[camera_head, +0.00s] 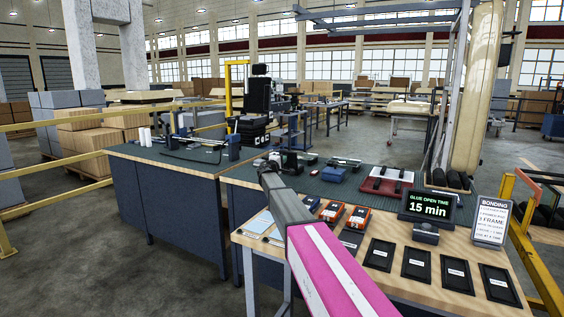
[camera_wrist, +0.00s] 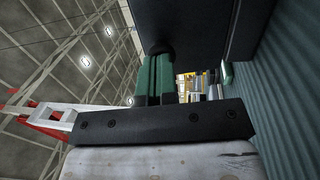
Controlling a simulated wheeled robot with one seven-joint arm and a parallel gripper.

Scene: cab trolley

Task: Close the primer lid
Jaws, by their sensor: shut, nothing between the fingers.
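I cannot clearly make out a primer container or its lid in either view. My gripper shows in the head view (camera_head: 266,170) at the far end of my magenta and grey arm, over the workbench, small and partly hidden by the arm. In the wrist view the fingers of my gripper (camera_wrist: 158,52) are together with nothing seen between them. Their ends are close to a large dark panel (camera_wrist: 215,25); I cannot tell what it is or whether they touch it. A small blue-grey box (camera_head: 335,173) is on the bench's green mat, right of my gripper.
A red tray (camera_head: 386,182) is on the mat, left of a timer display (camera_head: 427,206) reading 15 min. Orange-and-black devices (camera_head: 357,217), several dark labelled trays (camera_head: 416,263) and a bonding sign (camera_head: 491,222) occupy the near wooden table. A dark upright stand (camera_head: 291,135) rises behind my gripper.

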